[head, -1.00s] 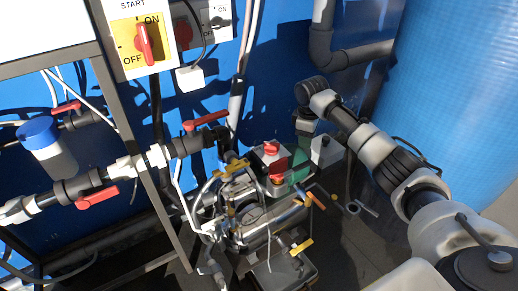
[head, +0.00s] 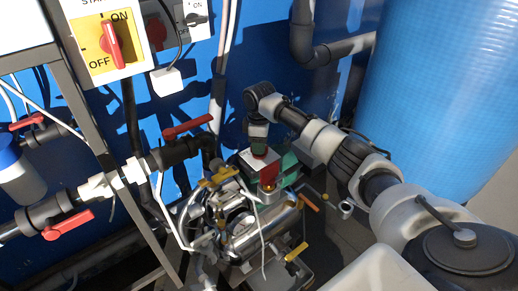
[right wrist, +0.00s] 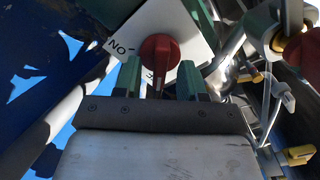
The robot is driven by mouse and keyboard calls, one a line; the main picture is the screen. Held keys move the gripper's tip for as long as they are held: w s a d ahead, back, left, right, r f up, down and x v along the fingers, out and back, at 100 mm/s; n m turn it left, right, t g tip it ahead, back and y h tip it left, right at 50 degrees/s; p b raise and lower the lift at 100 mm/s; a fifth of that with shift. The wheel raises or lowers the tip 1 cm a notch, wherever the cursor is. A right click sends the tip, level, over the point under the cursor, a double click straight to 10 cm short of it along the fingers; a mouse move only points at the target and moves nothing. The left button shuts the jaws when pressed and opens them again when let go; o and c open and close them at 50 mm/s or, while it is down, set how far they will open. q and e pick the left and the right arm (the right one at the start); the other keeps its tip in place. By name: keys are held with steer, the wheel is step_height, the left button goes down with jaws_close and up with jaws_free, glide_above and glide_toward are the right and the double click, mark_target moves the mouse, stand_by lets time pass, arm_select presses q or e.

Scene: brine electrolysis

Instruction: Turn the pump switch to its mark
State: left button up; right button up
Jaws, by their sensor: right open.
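A red switch knob (right wrist: 160,50) sits on a white plate (right wrist: 112,27) marked ON, seen upside down in the right wrist view. My right gripper (right wrist: 160,82) is open, with its green fingers on either side of the knob's lower part; I cannot tell whether they touch it. In the head view, the gripper (head: 257,148) is over the white-topped switch box (head: 246,162) and mostly hides the knob. My left gripper is not in view.
A yellow ON/OFF switch (head: 110,47) with a red handle is at the upper left. A metal pump (head: 255,235) with pipes and yellow-handled valves stands close below the switch box. A large blue tank (head: 435,100) is at the right. Red-handled valves (head: 68,225) are at the left.

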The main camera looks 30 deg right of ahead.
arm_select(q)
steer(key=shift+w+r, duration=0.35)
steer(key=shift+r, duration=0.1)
arm_select(e)
steer(key=shift+f, duration=0.9)
steer(key=shift+c, duration=0.3)
jaws_close()
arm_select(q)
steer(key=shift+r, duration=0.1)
